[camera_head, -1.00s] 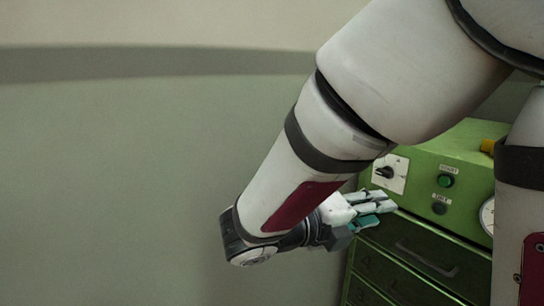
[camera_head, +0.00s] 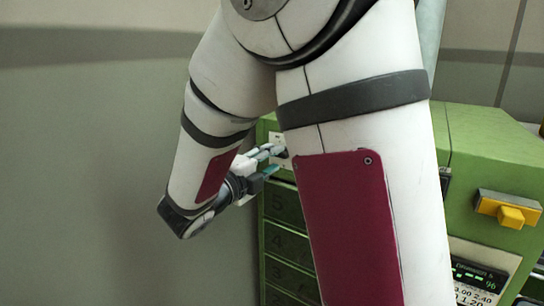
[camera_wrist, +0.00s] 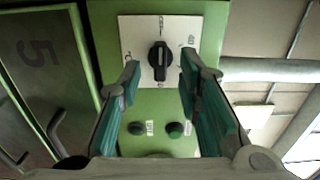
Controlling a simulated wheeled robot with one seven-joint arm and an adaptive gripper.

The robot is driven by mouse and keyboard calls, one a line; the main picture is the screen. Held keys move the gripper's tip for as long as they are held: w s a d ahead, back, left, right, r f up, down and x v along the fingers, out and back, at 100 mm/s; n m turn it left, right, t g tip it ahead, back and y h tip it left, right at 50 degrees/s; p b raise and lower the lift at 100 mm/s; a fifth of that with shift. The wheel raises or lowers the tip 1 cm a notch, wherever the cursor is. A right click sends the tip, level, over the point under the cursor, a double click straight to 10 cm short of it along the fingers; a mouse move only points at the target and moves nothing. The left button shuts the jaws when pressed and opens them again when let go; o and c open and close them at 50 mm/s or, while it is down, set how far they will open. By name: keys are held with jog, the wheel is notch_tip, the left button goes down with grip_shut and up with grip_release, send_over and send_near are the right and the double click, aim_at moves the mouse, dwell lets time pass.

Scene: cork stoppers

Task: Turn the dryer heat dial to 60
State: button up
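The black dial knob (camera_wrist: 160,56) sits on a white plate (camera_wrist: 133,28) on the green dryer panel, in the upper middle of the wrist view. Its long grip runs up and down the picture. Small marks ring it, too blurred to read surely. My gripper (camera_wrist: 158,72) is open, with one teal-padded finger on each side of the knob in the picture. I see no contact and cannot tell the remaining depth. In the head view my gripper (camera_head: 274,158) points at the white plate (camera_head: 274,137), and the knob is mostly hidden by my arm.
A drawer marked 5 (camera_wrist: 38,55) with a handle is at left. In the head view, a yellow knob (camera_head: 511,216) and a display panel (camera_head: 480,275) are at right.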

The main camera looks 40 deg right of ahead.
aim_at(277, 156)
jog(key=shift+x, duration=1.55)
grip_shut()
